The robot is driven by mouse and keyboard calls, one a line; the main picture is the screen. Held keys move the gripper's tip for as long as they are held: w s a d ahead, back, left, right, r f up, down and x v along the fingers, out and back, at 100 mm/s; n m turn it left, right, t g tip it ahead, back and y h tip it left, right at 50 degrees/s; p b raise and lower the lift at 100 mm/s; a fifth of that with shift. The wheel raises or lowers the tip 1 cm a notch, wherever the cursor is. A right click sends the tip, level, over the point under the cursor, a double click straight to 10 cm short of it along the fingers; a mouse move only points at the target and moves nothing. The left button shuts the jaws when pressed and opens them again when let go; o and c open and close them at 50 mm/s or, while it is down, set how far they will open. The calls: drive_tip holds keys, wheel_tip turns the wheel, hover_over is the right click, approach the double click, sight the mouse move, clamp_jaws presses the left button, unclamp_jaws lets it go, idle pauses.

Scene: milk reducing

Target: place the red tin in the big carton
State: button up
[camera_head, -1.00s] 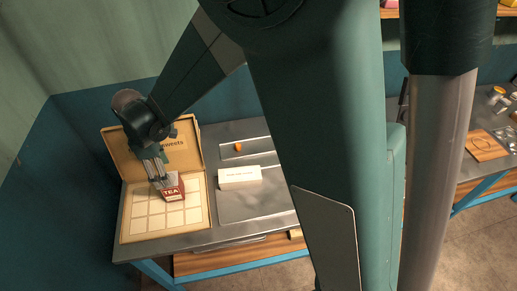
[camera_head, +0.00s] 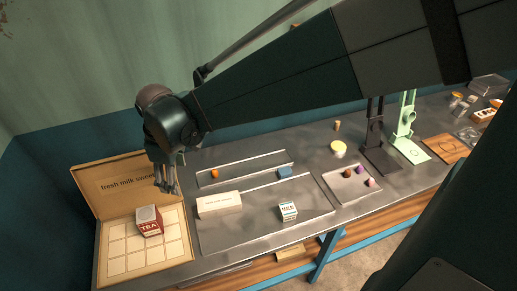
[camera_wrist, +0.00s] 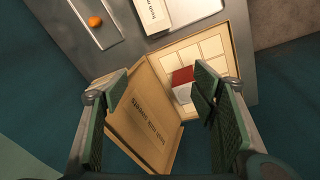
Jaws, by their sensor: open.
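The red tin (camera_head: 149,222), marked TEA, stands inside the big carton (camera_head: 119,266), on its gridded bottom near the upper middle. The carton is open, with its lid raised at the back. My gripper (camera_head: 167,187) is open and empty, above the carton and apart from the tin, a little up and right of it in the head view. In the wrist view my gripper (camera_wrist: 157,88) has its fingers spread wide. The red tin (camera_wrist: 182,77) shows between them, partly hidden behind the right finger, and the carton (camera_wrist: 240,48) lies below.
A long white box (camera_head: 219,205) lies on a tray right of the carton, with a small milk carton (camera_head: 288,211) farther right. An orange ball (camera_head: 215,173) and a blue block (camera_head: 284,173) sit on a narrow tray behind. Stands and small items fill the right side.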

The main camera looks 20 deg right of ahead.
drive_tip(key=s+d+r+m+t, duration=0.2)
drive_tip(key=s+d+m, duration=0.4)
drive_tip(key=d, duration=0.7)
drive_tip(key=s+d+r+m+t, duration=0.3)
drive_tip(key=s+d+r+m, duration=0.2)
drive_tip(key=s+d, duration=0.5)
drive_tip(key=d+m, duration=0.1)
drive_tip(key=d, duration=0.2)
drive_tip(key=shift+s+d+r+m+h, duration=0.25)
drive_tip(key=shift+d+r+m+h, duration=0.05)
drive_tip(key=shift+d, duration=0.1)
